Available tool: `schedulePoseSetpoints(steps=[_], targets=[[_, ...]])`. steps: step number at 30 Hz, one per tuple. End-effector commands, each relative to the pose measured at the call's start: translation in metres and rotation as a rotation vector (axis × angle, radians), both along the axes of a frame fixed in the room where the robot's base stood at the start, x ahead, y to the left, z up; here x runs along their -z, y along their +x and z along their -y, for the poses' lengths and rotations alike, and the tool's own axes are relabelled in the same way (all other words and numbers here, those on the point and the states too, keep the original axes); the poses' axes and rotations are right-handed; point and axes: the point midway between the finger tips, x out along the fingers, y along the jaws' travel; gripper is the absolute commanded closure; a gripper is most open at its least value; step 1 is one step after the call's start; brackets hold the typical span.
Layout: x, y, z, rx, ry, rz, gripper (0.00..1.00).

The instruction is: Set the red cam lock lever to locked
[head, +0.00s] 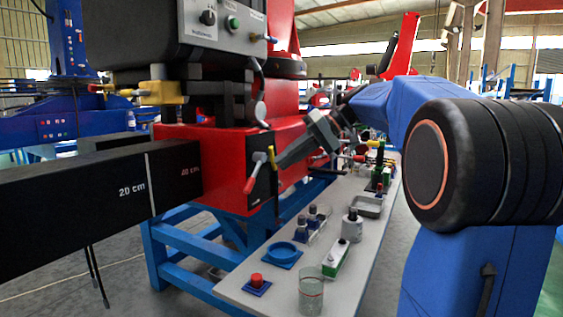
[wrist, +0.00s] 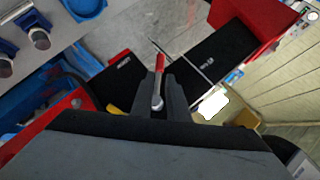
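The cam lock lever (head: 254,172), with a pale pivot and a red handle end, sits on a black plate on the side of the red crane base. Its handle hangs down and slightly left in the head view. In the wrist view the red lever (wrist: 160,63) points up, with its silver pivot end (wrist: 157,103) between my fingers. My gripper (head: 281,161) is just right of the lever in the head view. In the wrist view my gripper's (wrist: 160,92) two dark fingers stand apart on either side of the lever, with a gap showing. Contact is hard to judge.
A black beam (head: 95,185) marked 20 cm and 40 cm juts left from the red base (head: 290,140). Below right, a bench (head: 325,225) holds a red button (head: 257,281), a blue ring dish (head: 282,254), a glass beaker (head: 311,290) and a bottle (head: 352,226).

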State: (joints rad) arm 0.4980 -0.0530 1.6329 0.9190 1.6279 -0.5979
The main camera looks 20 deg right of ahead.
Motion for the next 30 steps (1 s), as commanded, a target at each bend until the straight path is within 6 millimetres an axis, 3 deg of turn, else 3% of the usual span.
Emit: schedulePoseSetpoints(steps=[5,14,24,30], targets=[[-0.003,0.001,-0.018,-0.159,-0.119,0.074,1.0],[-0.02,0.001,-0.064,-0.753,-0.499,0.336,1.0],[-0.061,0.002,-0.105,-1.456,-0.83,0.584,1.0],[-0.086,0.001,-0.12,-1.759,-0.939,0.662,1.0]])
